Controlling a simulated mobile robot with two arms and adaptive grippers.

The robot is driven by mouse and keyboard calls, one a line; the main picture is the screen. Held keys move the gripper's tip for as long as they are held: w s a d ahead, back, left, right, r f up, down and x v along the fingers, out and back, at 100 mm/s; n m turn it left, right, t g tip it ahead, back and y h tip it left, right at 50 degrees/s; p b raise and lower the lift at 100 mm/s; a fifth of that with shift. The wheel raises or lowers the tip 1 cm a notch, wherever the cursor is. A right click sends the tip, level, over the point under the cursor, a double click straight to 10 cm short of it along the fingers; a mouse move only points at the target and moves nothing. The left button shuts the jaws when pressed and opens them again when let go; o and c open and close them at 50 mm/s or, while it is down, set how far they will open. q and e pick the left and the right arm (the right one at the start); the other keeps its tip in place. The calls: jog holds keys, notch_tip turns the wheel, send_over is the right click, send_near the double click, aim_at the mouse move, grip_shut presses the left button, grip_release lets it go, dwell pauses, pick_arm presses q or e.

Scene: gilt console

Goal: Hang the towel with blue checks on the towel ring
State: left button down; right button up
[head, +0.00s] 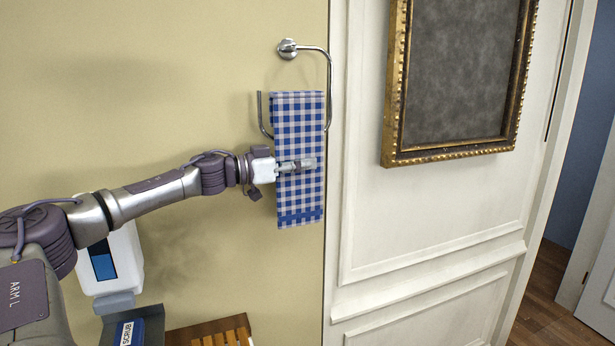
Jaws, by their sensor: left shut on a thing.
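The towel with blue checks (298,115) hangs upright and flat in the head view, with a solid blue band near its lower edge. The chrome towel ring (329,75) is fixed to the wall by a round mount and has an open end at its left. The towel covers the ring's lower bar, and its top edge stands above where that bar runs. I cannot tell whether the towel touches the ring. My left gripper (305,164) is shut on the towel at about mid-height, below the ring. My right gripper is out of view.
A gilt-framed dark panel (459,75) hangs on the white panelled wall at the right. Below left are a white dispenser (123,252), a dark box labelled SCRUB (130,333) and a wooden slatted item (215,333). The beige wall left of the ring is bare.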

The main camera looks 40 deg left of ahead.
aim_at(302, 194)
pick_arm(q)
jog(key=shift+w+a+f+b, duration=0.1)
jog(key=shift+a+f+b, duration=0.05)
jog(key=shift+f+b, duration=1.65)
jog(key=shift+w+a+f+b, duration=0.1)
jog(key=shift+f+b, duration=1.4)
jog(key=shift+f, duration=0.6)
jog(key=c, duration=1.1)
grip_release()
jog(key=shift+c, duration=0.2)
jog(key=shift+s+a, duration=0.1)
jog(key=shift+s, duration=0.05)
